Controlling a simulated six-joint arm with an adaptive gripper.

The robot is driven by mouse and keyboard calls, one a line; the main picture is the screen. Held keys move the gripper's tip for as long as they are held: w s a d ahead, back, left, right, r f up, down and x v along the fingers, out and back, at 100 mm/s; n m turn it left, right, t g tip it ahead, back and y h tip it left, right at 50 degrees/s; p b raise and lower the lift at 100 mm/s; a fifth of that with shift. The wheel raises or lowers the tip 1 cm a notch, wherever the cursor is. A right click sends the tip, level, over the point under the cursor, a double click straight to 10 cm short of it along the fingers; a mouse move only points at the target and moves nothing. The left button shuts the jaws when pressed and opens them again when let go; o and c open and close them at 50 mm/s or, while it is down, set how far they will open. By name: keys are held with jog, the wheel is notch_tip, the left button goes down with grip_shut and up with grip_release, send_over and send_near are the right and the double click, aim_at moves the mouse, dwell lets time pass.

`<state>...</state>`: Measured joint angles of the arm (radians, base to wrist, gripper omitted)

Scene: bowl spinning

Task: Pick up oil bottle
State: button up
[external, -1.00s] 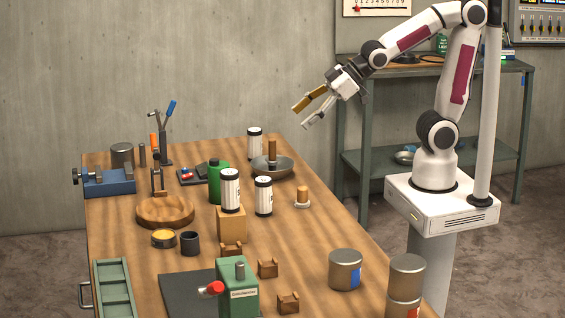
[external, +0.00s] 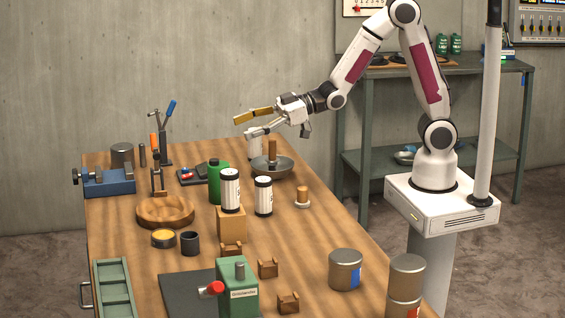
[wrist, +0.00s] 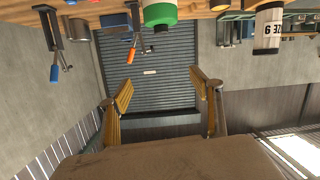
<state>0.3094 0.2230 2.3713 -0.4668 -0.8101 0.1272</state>
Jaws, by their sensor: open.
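A green bottle with a dark cap (external: 218,182), which looks like the oil bottle, stands upright on the wooden table behind a white canister. In the wrist view, a green and white thing (wrist: 160,12) is cut off by the top edge; I cannot tell for sure that it is the same bottle. My gripper (external: 242,126) is open and empty, above the far part of the table, higher than the bottle and apart from it. Its two spread fingers also show in the wrist view (wrist: 161,86), with nothing between them.
Black-and-white canisters (external: 263,197) stand close right of the bottle, one on a wooden block (external: 231,224). A metal bowl (external: 287,165) with a wooden handle is further right. A round wooden piece (external: 178,212) lies left.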

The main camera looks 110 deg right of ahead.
jog(key=shift+w+f+t+y, duration=0.5)
jog(key=shift+f+t+y, duration=0.15)
jog(key=shift+f+t, duration=0.1)
jog(key=shift+w+f+t+y, duration=0.5)
jog(key=shift+f+t+y, duration=0.15)
jog(key=shift+f, duration=0.05)
jog(key=shift+f, duration=0.15)
send_near(217, 164)
jog(key=shift+w+f, duration=0.65)
jog(key=shift+w, duration=0.35)
jog(key=shift+w+d, duration=0.3)
jog(key=shift+w, duration=0.3)
jog(key=shift+w, duration=0.15)
jog(key=shift+w+a, duration=0.2)
jog(key=shift+w, duration=0.8)
jog(key=shift+w+a, duration=0.2)
jog(key=shift+w, duration=0.8)
jog(key=shift+w+a, duration=0.2)
jog(key=shift+w, duration=0.75)
